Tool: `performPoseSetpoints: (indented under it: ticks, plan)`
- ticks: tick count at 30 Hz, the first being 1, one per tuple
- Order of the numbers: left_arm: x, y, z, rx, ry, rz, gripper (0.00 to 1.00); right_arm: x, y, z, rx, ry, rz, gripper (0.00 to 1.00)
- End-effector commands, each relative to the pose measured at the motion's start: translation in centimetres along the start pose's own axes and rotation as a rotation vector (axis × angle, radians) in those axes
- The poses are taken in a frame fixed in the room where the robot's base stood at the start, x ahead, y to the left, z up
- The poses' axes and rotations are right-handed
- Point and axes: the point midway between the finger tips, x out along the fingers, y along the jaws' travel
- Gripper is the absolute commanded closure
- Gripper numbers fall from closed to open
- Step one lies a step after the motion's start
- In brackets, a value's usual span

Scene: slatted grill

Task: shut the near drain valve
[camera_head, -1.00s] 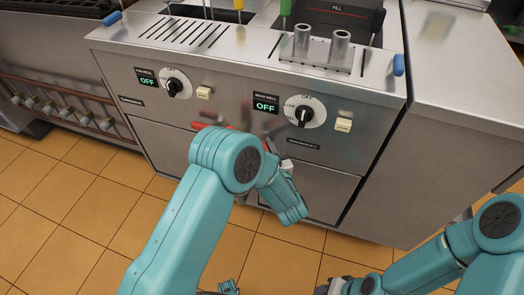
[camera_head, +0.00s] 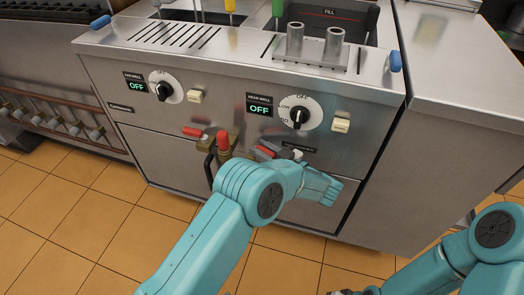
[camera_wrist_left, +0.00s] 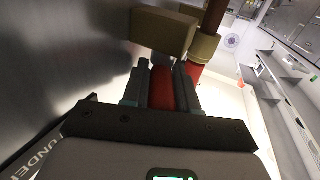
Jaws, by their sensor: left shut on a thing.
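The drain valves have red handles and brass bodies low on the steel front. In the head view, one red handle (camera_head: 193,132) points left and another (camera_head: 223,140) stands by a brass body (camera_head: 229,153). A third red piece (camera_head: 265,152) shows at my left gripper (camera_head: 272,153), mostly hidden by the gripper and wrist. In the left wrist view, my left gripper (camera_wrist_left: 161,88) is shut on a red handle (camera_wrist_left: 163,90), one finger on each side. A brass block (camera_wrist_left: 163,30) is just beyond it.
Above the valves are two control knobs (camera_head: 164,91) (camera_head: 299,117), both beside displays reading OFF. A dark curved handle (camera_head: 209,168) hangs left of the brass body. Steel door panels lie below. The tiled floor (camera_head: 120,235) is clear at left.

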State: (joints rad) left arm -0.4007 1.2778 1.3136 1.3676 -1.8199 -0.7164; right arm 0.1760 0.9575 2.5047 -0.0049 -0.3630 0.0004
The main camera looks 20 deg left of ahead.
Motion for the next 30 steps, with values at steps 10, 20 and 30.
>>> performPoseSetpoints:
  ticks: [10, 20, 30]
  plan:
    - [0.19, -0.01, -0.11, -0.002, 0.003, -0.005, 1.00, 0.00, 0.00, 0.00, 0.000, 0.000, 0.000, 0.57]
    - [0.14, 0.07, -0.09, -0.003, 0.002, -0.001, 0.51, 0.00, 0.00, 0.00, 0.000, 0.000, 0.000, 0.57]
    - [0.13, 0.14, -0.08, -0.003, 0.001, 0.003, 0.51, -0.01, 0.00, 0.00, 0.000, 0.000, 0.000, 0.57]
